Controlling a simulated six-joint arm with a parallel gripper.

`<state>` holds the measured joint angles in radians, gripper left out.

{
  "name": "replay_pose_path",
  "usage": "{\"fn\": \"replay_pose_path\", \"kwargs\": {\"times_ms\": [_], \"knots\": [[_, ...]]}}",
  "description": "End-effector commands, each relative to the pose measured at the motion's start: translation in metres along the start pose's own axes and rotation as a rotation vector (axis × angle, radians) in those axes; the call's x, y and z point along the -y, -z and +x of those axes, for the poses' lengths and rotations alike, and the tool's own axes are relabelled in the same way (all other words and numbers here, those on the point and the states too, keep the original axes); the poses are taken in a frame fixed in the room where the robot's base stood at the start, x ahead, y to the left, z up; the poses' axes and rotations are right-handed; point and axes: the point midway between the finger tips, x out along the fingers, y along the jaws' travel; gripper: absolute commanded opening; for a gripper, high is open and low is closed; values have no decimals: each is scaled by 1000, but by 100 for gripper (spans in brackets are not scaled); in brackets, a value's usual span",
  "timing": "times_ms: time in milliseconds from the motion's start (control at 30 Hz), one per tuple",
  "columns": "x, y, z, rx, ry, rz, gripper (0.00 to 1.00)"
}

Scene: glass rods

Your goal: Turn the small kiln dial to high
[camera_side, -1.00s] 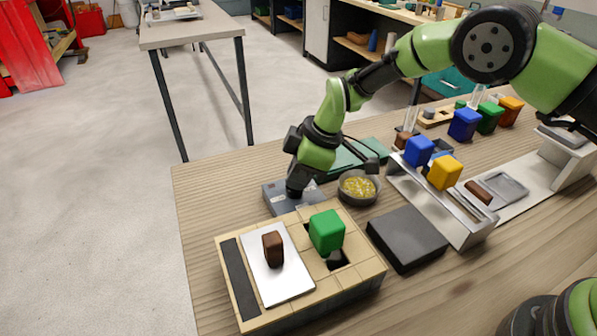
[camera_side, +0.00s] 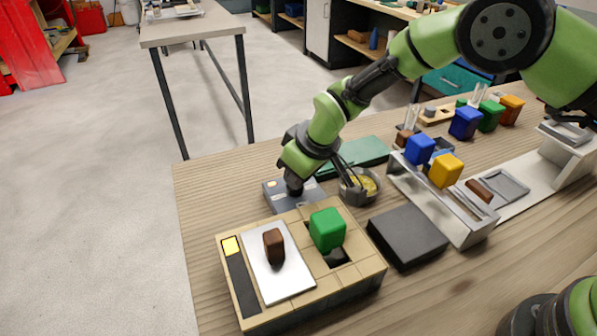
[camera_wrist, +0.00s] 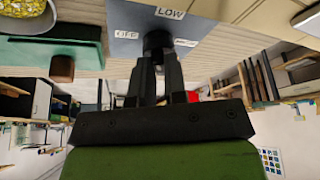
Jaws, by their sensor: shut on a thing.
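The grey-blue control box (camera_side: 308,196) sits on the wooden table behind the tan kiln. In the wrist view the box (camera_wrist: 205,33) carries white labels around the dial: OFF (camera_wrist: 127,33), LOW (camera_wrist: 170,13) and a third label (camera_wrist: 186,43) too small to read surely. The dial's pointer is hidden by my fingers. The tan brick kiln (camera_side: 295,305) has a dark strip (camera_side: 243,285) with a yellow square (camera_side: 230,245) at its far end.
A metal plate (camera_side: 290,285) with a brown block (camera_side: 273,246) and a green block (camera_side: 327,229) are on the kiln. A bowl of yellow bits (camera_side: 372,186) stands right of the box, beside my wrist. A black slab (camera_side: 407,238) lies nearer. The table's left edge is clear.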

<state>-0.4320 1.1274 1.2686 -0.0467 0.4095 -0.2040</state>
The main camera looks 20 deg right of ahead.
Motion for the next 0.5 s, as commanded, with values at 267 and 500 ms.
{"fn": "replay_pose_path", "kwargs": {"times_ms": [267,500], "knots": [[1,-1,2,0,-5,6,0],[1,-1,2,0,-4,6,24]]}}
